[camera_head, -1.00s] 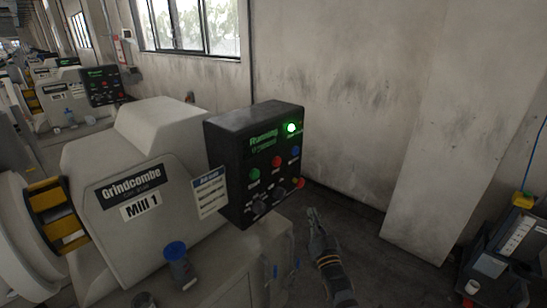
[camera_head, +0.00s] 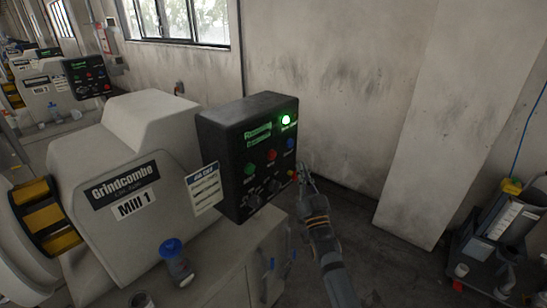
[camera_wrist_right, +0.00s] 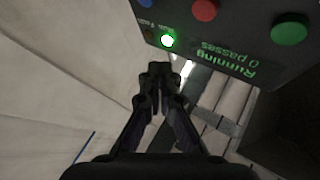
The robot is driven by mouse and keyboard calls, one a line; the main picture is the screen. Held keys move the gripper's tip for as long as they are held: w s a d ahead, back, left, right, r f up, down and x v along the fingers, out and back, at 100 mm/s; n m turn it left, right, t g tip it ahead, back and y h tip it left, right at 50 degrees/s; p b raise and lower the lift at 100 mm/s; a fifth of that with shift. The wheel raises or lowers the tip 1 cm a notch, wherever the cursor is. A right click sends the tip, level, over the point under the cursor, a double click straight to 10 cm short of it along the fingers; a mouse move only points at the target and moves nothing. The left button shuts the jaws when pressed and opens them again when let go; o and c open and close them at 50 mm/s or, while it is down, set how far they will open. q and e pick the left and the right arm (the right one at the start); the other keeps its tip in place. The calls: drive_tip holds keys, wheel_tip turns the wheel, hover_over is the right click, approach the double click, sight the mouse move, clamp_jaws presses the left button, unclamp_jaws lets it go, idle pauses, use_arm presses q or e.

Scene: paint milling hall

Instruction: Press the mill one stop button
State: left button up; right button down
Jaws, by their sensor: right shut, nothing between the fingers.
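The black control panel (camera_head: 232,140) of Mill 1 (camera_head: 125,205) has a lit green lamp (camera_head: 286,120) and green "Running" text. Below are a green button (camera_head: 250,168), a red button (camera_head: 271,155) and a blue button (camera_head: 291,144). In the right wrist view the panel is upside down, with the red button (camera_wrist_right: 205,10) and green button (camera_wrist_right: 289,29) at the top. My right gripper (camera_head: 304,170) is shut and empty, beside the panel's lower right edge and apart from the red button; its fingertips (camera_wrist_right: 160,68) show below the lamp. My left gripper is not in view.
Dark knobs (camera_head: 254,201) and a red knob on yellow (camera_head: 293,175) sit low on the panel. A blue-lidded jar (camera_head: 175,262) stands on the mill's ledge. A wall pillar (camera_head: 430,130) and a dark cart (camera_head: 500,235) are at the right.

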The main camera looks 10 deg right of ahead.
sight(276, 151)
drive_tip(key=w+a+b, duration=0.3)
drive_tip(key=w+a, duration=0.1)
drive_tip(key=w, duration=0.2)
drive_tip(key=shift+a, duration=0.35)
drive_tip(key=shift+w+a, duration=0.1)
idle(1.1)
drive_tip(key=shift+w+a, duration=0.2)
drive_tip(key=shift+w+a+b, duration=0.25)
drive_tip(key=shift+w+b, duration=0.1)
drive_tip(key=shift+b, duration=0.25)
idle(0.6)
idle(0.4)
drive_tip(key=shift+s+d+p, duration=0.55)
drive_tip(key=shift+s+p, duration=0.15)
